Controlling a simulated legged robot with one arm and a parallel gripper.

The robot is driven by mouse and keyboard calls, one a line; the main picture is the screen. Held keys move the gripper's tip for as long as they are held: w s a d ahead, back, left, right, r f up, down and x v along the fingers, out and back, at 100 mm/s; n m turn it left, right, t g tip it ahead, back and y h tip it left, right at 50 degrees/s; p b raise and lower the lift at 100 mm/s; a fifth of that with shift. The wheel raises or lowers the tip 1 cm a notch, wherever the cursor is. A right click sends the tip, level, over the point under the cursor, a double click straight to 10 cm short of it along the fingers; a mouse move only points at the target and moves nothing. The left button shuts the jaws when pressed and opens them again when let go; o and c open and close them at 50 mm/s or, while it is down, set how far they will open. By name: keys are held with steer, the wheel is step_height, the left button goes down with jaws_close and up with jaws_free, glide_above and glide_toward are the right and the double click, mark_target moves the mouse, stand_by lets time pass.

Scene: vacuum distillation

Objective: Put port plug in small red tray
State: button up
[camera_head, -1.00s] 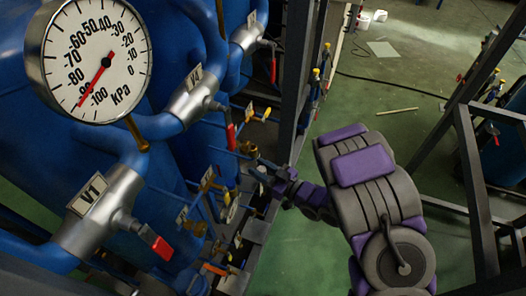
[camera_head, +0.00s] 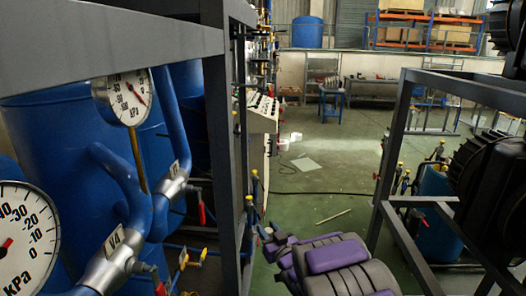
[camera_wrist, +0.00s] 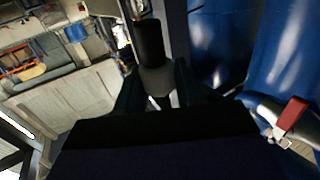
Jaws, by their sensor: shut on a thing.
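My gripper (camera_wrist: 157,92) is shut on a dark cylindrical piece with a grey lower part, which I take to be the port plug (camera_wrist: 150,45). The plug points away from the wrist, between the two fingers. In the head view my gripper (camera_head: 264,232) is small and low in the middle, beside the grey frame; the plug is too small to make out there. I see no small red tray in either view.
Blue tanks (camera_head: 50,125) with gauges (camera_head: 128,97) and red-handled valves stand at the left behind a grey steel frame (camera_head: 222,150). Another frame (camera_head: 392,150) stands at the right. Green floor (camera_head: 325,190) between them is mostly clear, with a stick and a cable lying on it.

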steer(key=w+d+r+m+t+h, duration=0.25)
steer(key=d+r+m+h, duration=0.25)
steer(key=d+r+h, duration=0.5)
steer(key=s+d+f+y, duration=0.1)
steer(key=s+f, duration=0.2)
steer(key=f, duration=0.5)
steer(key=s+d+f+y, duration=0.1)
steer(key=s+f, duration=0.3)
steer(key=f, duration=0.4)
steer(key=shift+d+g, duration=0.25)
steer(key=shift+g, duration=0.2)
